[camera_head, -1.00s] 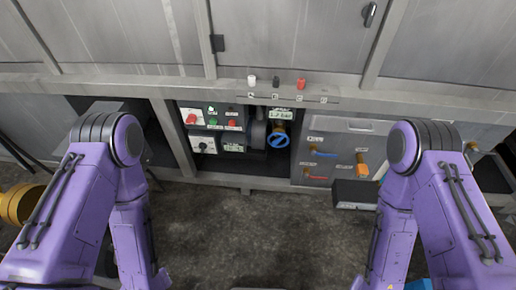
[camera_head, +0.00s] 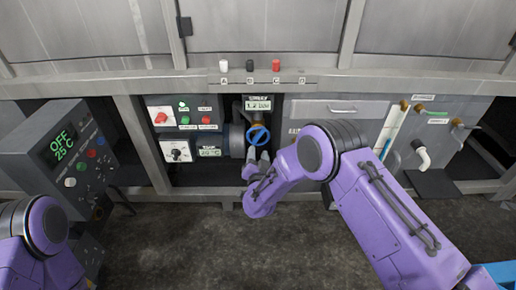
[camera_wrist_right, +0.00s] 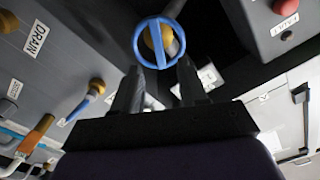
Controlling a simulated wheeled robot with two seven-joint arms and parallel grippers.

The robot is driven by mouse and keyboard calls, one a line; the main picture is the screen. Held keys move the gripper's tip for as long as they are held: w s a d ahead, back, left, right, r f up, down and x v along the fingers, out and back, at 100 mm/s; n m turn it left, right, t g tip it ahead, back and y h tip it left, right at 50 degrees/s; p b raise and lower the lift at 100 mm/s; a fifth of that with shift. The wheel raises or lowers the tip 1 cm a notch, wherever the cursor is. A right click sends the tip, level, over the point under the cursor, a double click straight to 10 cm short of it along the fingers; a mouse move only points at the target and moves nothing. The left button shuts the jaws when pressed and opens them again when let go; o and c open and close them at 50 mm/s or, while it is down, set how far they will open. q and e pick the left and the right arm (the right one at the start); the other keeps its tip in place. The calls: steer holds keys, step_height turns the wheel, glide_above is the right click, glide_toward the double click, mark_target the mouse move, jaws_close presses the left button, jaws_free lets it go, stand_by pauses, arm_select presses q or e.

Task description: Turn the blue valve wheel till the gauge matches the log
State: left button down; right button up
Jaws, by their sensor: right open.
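The blue valve wheel (camera_head: 258,135) is a ring with a crossbar, mounted upright in the recessed cabinet bay. It also shows in the right wrist view (camera_wrist_right: 158,42), with a brass fitting behind it. A small display (camera_head: 258,104) sits just above the wheel; its digits are too small to read surely. I cannot make out a log. My right gripper (camera_head: 258,158) is open just below and in front of the wheel. In the right wrist view its two fingers (camera_wrist_right: 160,84) point at the wheel, apart, with nothing clearly between them. My left gripper is out of view.
A control box (camera_head: 70,150) reading OFF and 25 C stands at left. Panels with knobs and a red button (camera_head: 160,117) lie left of the wheel. A grey panel with pipes (camera_head: 422,150) is at right. Colored pegs (camera_head: 250,65) sit on the ledge above.

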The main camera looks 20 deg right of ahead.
mark_target(258, 137)
steer(key=b+x, duration=0.2)
steer(key=x, duration=0.6)
steer(key=shift+w+d+f+b, duration=0.15)
steer(key=shift+d+f+b, duration=0.05)
steer(key=shift+b, duration=0.1)
steer(key=shift+w+d+r, duration=0.1)
steer(key=shift+w, duration=0.3)
jaws_close()
